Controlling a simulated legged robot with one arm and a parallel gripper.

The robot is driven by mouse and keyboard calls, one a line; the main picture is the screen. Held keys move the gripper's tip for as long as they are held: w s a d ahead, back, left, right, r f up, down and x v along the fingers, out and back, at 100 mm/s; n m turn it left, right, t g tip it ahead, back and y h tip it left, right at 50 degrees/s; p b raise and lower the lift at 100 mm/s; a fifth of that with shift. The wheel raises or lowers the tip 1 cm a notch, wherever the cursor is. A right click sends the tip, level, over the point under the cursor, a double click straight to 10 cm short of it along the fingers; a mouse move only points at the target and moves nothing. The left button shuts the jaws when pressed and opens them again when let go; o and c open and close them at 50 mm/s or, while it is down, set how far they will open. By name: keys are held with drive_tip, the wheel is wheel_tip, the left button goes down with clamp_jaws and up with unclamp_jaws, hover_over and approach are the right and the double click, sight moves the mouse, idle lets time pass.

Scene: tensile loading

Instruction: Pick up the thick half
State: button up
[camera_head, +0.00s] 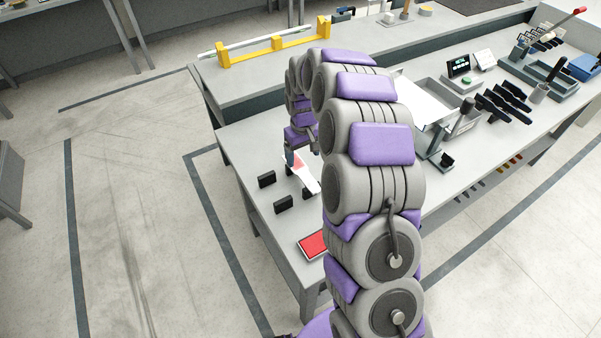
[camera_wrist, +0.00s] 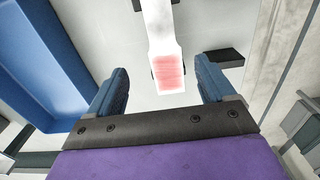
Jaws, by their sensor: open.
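A flat white piece with a wide end and a reddish patch (camera_wrist: 167,70) lies between the two blue fingers of my gripper (camera_wrist: 161,78) in the wrist view. The fingers are open, with a gap on each side of the piece. My arm hides part of this area. I cannot tell its thickness, or whether the fingertips are level with it.
Black blocks (camera_head: 267,179) (camera_head: 283,204) stand close to the piece. A red-topped tray (camera_head: 312,245) lies near the bench corner. A blue container (camera_wrist: 40,65) is at left in the wrist view. Trays and tools fill the bench at right.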

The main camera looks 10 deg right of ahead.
sight(301, 170)
drive_tip(key=f, duration=0.2)
drive_tip(key=f+b, duration=0.1)
drive_tip(key=f, duration=0.2)
drive_tip(key=shift+a+f+b, duration=0.3)
drive_tip(key=shift+a+b, duration=0.05)
drive_tip(key=c, duration=1.3)
drive_tip(key=shift+o, duration=0.2)
drive_tip(key=shift+r, duration=0.15)
